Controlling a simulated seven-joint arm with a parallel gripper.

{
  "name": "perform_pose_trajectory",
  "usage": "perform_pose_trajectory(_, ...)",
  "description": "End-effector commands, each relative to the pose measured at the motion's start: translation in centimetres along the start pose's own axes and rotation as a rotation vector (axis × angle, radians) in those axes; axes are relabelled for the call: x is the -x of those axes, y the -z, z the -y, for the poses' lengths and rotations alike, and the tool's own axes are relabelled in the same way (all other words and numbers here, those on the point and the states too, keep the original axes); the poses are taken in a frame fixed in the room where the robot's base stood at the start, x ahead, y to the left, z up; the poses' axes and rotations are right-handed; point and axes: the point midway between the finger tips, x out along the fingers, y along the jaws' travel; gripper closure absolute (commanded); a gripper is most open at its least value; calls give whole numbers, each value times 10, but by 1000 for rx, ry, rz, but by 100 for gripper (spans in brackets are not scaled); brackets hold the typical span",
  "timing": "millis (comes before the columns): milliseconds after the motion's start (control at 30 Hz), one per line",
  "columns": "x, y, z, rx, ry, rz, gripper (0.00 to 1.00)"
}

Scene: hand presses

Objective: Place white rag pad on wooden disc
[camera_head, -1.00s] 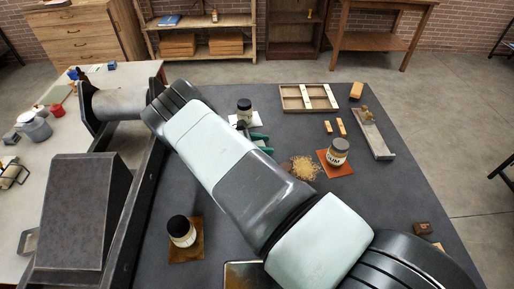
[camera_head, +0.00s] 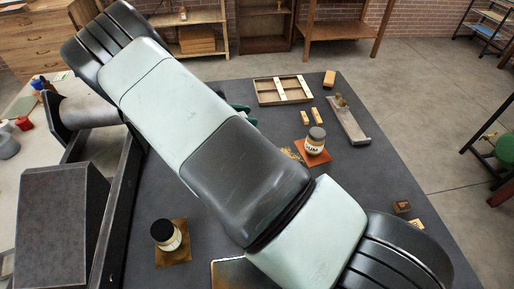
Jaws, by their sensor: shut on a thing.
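My gripper is not in view; my arm crosses the middle of the picture and its far end is at the upper left. I cannot make out a white rag pad or a wooden disc; my arm hides much of the dark bench top (camera_head: 375,185). A green thing (camera_head: 240,108) shows only in part beside my arm.
A jar (camera_head: 315,143) stands on an orange mat and another jar (camera_head: 166,236) on a brown mat (camera_head: 177,257). A divided tray (camera_head: 268,98), small wooden blocks (camera_head: 317,115) and a long grey piece (camera_head: 347,124) lie at the back right. The press block (camera_head: 62,220) stands left.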

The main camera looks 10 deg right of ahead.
Motion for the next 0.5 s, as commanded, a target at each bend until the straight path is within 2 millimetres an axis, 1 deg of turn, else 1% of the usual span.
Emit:
perform_pose_trajectory(33,-1,-11,10,7,-10,-1,77)
perform_pose_trajectory(200,-7,-38,48,30,-64,-1,77)
perform_pose_trajectory(400,-11,-57,92,51,-115,-2,77)
perform_pose_trajectory(500,-12,-62,106,55,-129,-1,77)
